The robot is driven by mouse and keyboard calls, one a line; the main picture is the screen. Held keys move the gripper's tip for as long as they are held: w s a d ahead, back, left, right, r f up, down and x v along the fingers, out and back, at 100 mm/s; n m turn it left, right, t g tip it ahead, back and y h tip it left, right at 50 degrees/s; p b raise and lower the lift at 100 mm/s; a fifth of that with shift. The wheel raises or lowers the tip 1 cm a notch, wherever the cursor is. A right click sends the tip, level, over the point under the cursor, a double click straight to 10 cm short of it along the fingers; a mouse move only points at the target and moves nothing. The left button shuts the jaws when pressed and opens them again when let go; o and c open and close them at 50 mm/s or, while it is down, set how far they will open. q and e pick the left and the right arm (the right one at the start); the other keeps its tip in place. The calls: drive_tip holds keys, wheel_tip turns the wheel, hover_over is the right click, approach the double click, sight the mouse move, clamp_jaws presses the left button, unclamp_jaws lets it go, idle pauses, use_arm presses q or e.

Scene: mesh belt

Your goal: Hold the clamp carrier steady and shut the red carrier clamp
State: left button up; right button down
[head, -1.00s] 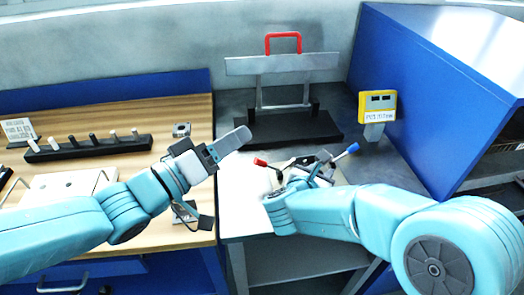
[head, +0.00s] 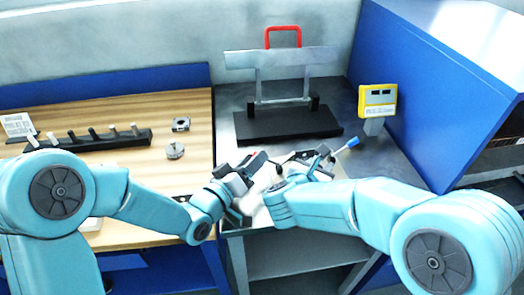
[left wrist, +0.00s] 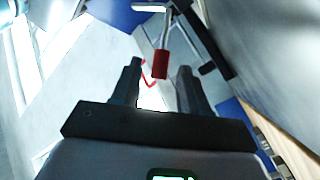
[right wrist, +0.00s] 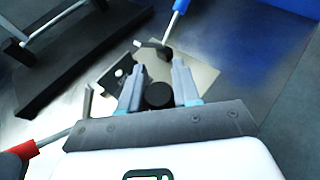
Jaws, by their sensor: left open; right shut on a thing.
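The clamp carrier (right wrist: 204,78) lies on the grey table, with a pale plate and a round black knob (right wrist: 158,95). My right gripper (right wrist: 157,78) is shut on the black knob; the fingers stand on either side of it. The red carrier clamp's handle (right wrist: 20,152) sticks out at the lower left of the right wrist view. In the left wrist view the red handle (left wrist: 161,65) shows between and just ahead of the fingertips of my open left gripper (left wrist: 159,72). Contact cannot be told. In the head view my left gripper (head: 252,167) mostly hides this handle.
A blue-handled clamp (head: 348,144) is on the carrier's far right side. Behind stands a black base (head: 288,125) with a metal frame and red handle. A yellow box (head: 377,100) is to the right. The wooden bench at left holds a peg rack (head: 90,141) and small metal parts.

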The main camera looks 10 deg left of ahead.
use_arm(q)
drive_tip(key=shift+x, duration=2.15)
clamp_jaws()
